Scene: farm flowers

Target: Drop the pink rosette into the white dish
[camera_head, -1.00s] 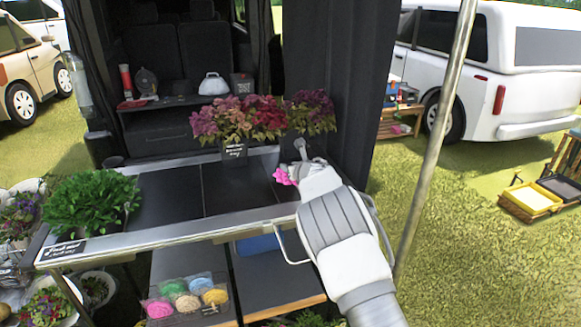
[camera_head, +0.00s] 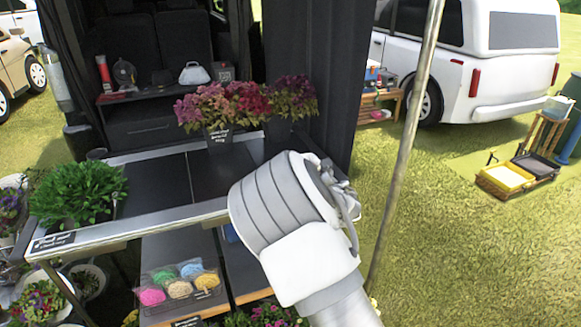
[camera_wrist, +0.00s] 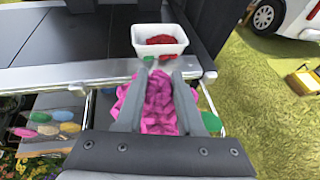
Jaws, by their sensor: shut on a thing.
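In the wrist view, my gripper (camera_wrist: 160,80) is shut on the pink rosette (camera_wrist: 159,108), a ruffled magenta shape that bulges out around both fingers. The white dish (camera_wrist: 158,51) is just beyond the fingertips, at the top centre of the wrist view. It is a small square-rimmed bowl with something dark red inside. The rosette appears outside the dish, on the near side of it. In the head view, my arm and wrist hide the gripper tips, the rosette and the dish.
A dark tabletop (camera_head: 155,187) with a metal edge has potted pink-red flowers (camera_head: 245,102) behind and a leafy green plant (camera_head: 80,190) at left. A tray of coloured balls (camera_head: 182,290) sits below. A slanted pole (camera_head: 403,160) stands right of my arm.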

